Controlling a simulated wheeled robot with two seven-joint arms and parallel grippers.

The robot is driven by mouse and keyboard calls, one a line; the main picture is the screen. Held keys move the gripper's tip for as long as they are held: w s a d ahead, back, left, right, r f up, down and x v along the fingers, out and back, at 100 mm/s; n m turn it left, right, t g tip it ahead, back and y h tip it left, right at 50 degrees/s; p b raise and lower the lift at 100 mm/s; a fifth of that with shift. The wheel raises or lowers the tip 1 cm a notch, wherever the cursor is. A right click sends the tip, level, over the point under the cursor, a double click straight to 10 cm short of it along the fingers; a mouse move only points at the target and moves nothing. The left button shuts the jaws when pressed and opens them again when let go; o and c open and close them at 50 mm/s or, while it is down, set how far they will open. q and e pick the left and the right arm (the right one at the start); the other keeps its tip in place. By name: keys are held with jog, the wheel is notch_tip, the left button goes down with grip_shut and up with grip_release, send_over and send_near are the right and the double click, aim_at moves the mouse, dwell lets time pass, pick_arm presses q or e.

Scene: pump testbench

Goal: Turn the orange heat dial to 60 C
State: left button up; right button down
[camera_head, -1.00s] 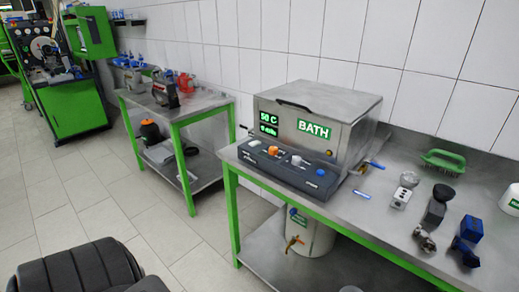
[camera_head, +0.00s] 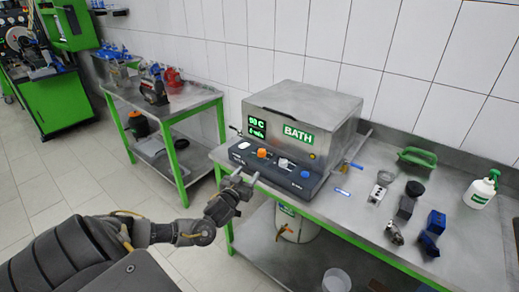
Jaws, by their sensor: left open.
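The orange heat dial (camera_head: 262,153) sits on the dark front panel (camera_head: 290,175) of the steel bath (camera_head: 305,113), on the workbench. The bath's green display (camera_head: 257,127) shows a top line ending in "0 C"; its first digit is blurred. My right gripper is not in view.
A green-handled brush (camera_head: 417,157), a spray bottle (camera_head: 482,189) and several metal and blue parts lie or stand on the bench's right side. A blue-handled valve (camera_head: 353,165) sticks out beside the bath. A second green-legged table (camera_head: 195,97) stands at the left.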

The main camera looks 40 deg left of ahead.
aim_at(260, 154)
pick_arm(q)
jog(key=x, duration=0.3)
jog(key=r+p+x, duration=0.1)
jog(key=x, duration=0.3)
jog(key=r+x, duration=0.1)
jog(key=x, duration=0.2)
jog(key=shift+w+r+p, duration=0.1)
jog(key=shift+w+p, duration=0.3)
jog(key=shift+w, duration=0.05)
jog(key=shift+c, duration=0.9)
jog(key=c, duration=0.8)
